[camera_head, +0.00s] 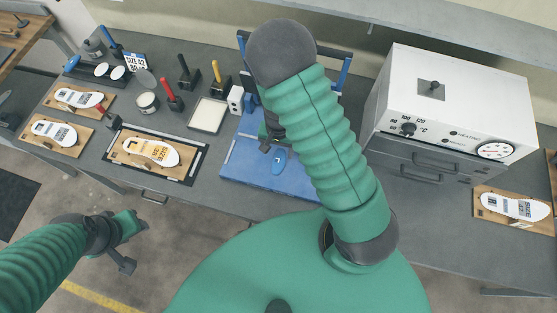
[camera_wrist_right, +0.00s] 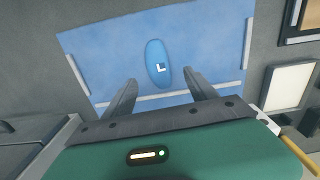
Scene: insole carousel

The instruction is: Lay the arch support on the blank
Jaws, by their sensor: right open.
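The arch support is a small blue oval pad marked L (camera_head: 279,161), lying flat on the blue mat (camera_head: 243,178). In the right wrist view the arch support (camera_wrist_right: 158,64) lies just beyond and between the spread fingertips. My right gripper (camera_wrist_right: 160,80) is open and empty above the mat; in the head view its arm hides part of it. A white insole blank (camera_head: 150,151) with a yellow-marked label lies on a wooden board inside a black frame, left of the mat. My left gripper (camera_head: 132,228) hangs in front of the bench over the floor; its finger gap is unclear.
Two boards with white insoles (camera_head: 80,98) (camera_head: 54,133) lie at the left, and another insole (camera_head: 515,205) at the far right. A white oven (camera_head: 455,100) stands right of the mat. A pale tray (camera_head: 208,115) and upright tools stand behind.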

